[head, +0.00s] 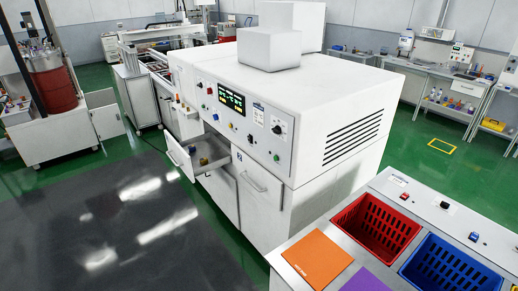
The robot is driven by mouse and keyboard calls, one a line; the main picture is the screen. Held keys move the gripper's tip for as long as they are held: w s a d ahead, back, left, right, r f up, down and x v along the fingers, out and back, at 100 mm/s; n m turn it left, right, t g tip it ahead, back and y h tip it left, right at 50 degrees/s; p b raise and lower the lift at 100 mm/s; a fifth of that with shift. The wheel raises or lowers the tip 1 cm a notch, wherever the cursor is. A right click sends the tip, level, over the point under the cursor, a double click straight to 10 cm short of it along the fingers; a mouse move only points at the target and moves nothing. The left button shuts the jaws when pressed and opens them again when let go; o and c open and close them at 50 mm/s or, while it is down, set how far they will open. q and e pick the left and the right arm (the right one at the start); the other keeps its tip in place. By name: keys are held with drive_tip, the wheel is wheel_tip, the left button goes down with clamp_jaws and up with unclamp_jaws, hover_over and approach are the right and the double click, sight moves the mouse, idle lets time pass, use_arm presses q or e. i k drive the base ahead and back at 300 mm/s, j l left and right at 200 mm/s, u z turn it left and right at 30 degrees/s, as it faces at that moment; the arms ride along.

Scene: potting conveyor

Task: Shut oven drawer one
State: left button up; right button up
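The white oven (200,80) stands in the middle of the head view, with knobs, buttons and a lit green display on its front. A drawer (179,158) at the left of its lower front is pulled out, with its front panel and handle away from the oven body. A few small items, yellow and dark, lie inside it. I cannot read a number on this drawer. A panel with a handle (252,181), to its right, is flush with the oven and shut. Neither of my grippers is in view.
A counter at the lower right holds a red basket (375,228), a blue basket (447,268) and an orange mat (317,258). A dark floor mat (110,235) lies clear in front of the oven. A cart with a red drum (52,90) stands at the left.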

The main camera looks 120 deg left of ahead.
sight(219, 154)
drive_tip(key=u, duration=4.45)
drive_tip(key=i, duration=0.2)
drive_tip(key=j+u, duration=0.05)
